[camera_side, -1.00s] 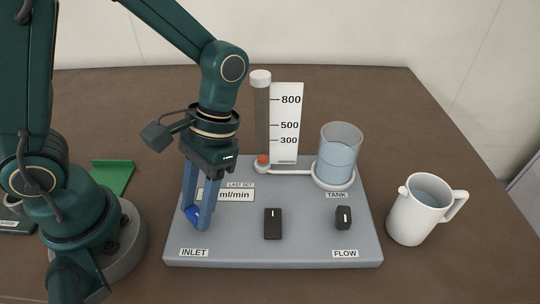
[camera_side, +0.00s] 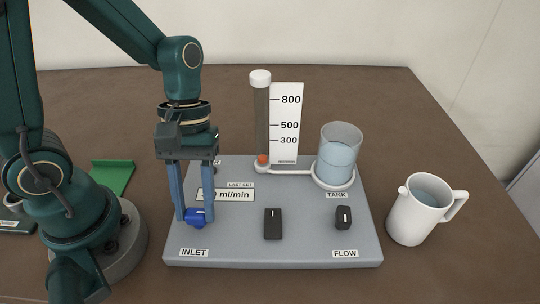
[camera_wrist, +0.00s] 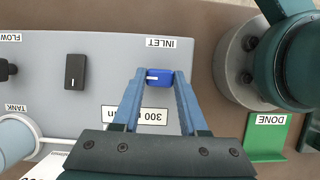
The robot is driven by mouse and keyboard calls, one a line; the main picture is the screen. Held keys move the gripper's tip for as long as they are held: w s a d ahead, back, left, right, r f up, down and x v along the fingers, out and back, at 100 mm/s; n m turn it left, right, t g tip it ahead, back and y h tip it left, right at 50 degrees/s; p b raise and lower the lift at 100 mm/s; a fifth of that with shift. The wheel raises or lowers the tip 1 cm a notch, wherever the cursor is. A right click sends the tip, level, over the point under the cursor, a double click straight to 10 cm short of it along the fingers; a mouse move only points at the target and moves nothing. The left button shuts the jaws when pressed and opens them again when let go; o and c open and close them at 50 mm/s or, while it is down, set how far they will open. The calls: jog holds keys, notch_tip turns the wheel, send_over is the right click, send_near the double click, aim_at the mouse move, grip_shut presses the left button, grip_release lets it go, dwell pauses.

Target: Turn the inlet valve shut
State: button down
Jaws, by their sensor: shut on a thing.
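The inlet valve is a small blue knob (camera_side: 195,217) on the grey panel, above the INLET label (camera_side: 193,253). It also shows in the wrist view (camera_wrist: 159,77), with a short white mark lying across the picture, left to right. My gripper (camera_side: 194,216) points down at the panel, with its two blue fingers on either side of the knob. In the wrist view its fingertips (camera_wrist: 159,78) close on the knob's two ends.
A black switch (camera_side: 273,224) and a black FLOW knob (camera_side: 343,217) stand on the panel. Behind are a tube with an orange float (camera_side: 262,160) and a water tank (camera_side: 338,155).

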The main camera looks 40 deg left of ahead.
dwell(0.6)
jog(key=shift+c, duration=2.2)
grip_release()
jog(key=shift+v, duration=2.6)
jog(key=a+r+m+t+y, duration=0.3)
jog(key=r+m+t, duration=0.3)
jog(key=m+t, duration=0.2)
jog(key=shift+a+m+t, duration=0.4)
